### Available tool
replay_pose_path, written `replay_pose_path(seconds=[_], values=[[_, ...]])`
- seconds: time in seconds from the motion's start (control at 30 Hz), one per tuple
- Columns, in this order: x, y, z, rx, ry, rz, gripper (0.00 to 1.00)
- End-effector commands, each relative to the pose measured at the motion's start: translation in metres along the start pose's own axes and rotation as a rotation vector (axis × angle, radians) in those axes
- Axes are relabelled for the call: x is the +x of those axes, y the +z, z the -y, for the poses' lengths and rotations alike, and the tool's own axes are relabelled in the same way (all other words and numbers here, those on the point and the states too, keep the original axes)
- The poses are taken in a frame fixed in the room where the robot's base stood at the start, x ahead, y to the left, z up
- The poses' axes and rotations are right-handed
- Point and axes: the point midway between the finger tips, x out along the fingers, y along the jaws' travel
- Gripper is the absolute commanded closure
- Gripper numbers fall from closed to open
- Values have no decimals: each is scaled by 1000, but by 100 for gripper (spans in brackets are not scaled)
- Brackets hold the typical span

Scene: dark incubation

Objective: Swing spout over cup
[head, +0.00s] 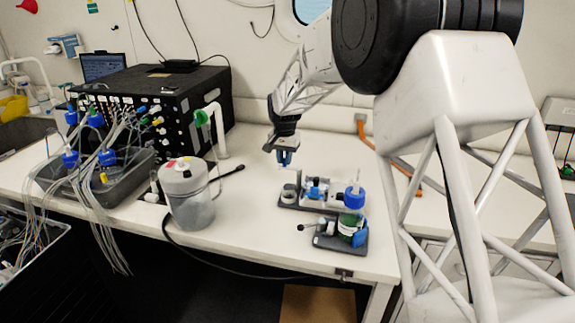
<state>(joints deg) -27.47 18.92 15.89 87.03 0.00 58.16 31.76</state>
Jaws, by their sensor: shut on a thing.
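My gripper (285,161) points down above the left end of a dark tray (284,206) on the white bench. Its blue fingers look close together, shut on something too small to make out. A small grey cup (289,191) stands on the tray just below the fingers, with a visible gap between. A blue fitting (316,189) sits right of the cup, and a blue-capped bottle (354,197) stands at the tray's right end. I cannot tell for sure which part is the spout.
A grey lidded canister (188,195) and a bent white pipe with a green end (219,135) stand left. A black box (150,100) and tubing lie farther left. Bench is clear between canister and tray.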

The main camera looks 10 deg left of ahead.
Motion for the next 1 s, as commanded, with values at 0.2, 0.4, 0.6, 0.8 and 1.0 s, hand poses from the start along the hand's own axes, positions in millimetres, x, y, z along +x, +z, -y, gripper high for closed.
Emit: replay_pose_path(seconds=[0.2,0.4,0.6,0.8,1.0], values=[[0,3,0,-59,0,0,90],[0,10,-1,-183,0,0,90],[0,12,-2,-240,0,0,90],[0,12,-2,-240,0,0,90],[0,14,-2,-278,0,0,90]])
